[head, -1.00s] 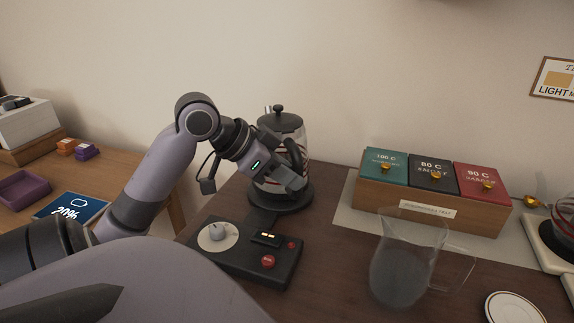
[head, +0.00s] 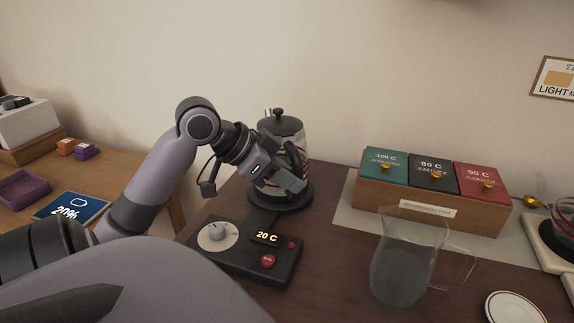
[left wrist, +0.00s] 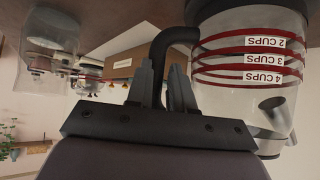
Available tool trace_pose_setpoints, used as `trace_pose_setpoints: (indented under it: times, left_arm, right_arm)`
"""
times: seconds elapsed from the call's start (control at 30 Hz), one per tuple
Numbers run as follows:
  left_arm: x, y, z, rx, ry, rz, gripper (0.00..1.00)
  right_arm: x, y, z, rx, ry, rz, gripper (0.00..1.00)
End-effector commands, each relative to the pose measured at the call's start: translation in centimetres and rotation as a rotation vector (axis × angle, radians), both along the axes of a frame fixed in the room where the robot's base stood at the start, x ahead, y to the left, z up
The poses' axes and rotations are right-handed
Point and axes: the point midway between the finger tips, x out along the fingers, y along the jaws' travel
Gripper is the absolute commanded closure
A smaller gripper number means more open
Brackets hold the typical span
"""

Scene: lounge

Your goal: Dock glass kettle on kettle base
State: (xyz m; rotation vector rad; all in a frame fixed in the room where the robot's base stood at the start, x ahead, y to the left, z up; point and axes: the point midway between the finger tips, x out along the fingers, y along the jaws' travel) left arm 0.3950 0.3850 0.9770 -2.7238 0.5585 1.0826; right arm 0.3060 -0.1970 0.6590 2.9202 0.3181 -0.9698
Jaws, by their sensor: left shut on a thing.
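The glass kettle (head: 290,132) has a black lid, a black handle and red bands. It stands upright over the round black kettle base (head: 284,204), seemingly seated on it. The base joins a dark control panel (head: 240,252) with a dial and a red button, and its display (head: 267,238) reads 20 C. My left gripper (head: 296,187) is shut on the kettle's handle. In the left wrist view the fingers (left wrist: 162,88) close around the black handle (left wrist: 160,55), beside the kettle's glass (left wrist: 250,58) with its cup marks. My right gripper is not in view.
A wooden box of tea packs (head: 430,207) stands right of the kettle on a pale mat. A glass pitcher (head: 402,270) stands in front of it, near a small white saucer (head: 515,308). A side table on the left holds a purple tray (head: 24,188).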

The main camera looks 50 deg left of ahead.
Motion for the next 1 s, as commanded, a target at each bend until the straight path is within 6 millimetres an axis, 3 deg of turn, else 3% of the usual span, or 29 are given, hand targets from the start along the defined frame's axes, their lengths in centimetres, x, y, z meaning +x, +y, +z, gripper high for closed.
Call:
trace_pose_setpoints:
  times: [0.2, 0.23, 0.27, 0.6, 1.0]
  left_arm:
    - [0.1, 0.0, -0.2, 0.003, -0.009, -0.001, 1.00]
    - [0.1, 0.0, -0.2, 0.004, -0.009, 0.000, 0.72]
    - [0.1, 0.0, -0.2, 0.003, -0.009, -0.001, 0.68]
    - [0.0, 0.0, -0.5, -0.002, 0.004, 0.001, 0.68]
    - [-2.1, 0.9, 2.0, -0.001, 0.001, 0.001, 0.68]
  right_arm:
    - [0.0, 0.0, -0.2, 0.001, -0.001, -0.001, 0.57]
    - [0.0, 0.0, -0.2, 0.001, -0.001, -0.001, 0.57]
    - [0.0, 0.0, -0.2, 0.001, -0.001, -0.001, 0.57]
    - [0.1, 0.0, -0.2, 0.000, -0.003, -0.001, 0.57]
    - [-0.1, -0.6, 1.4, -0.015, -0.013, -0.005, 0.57]
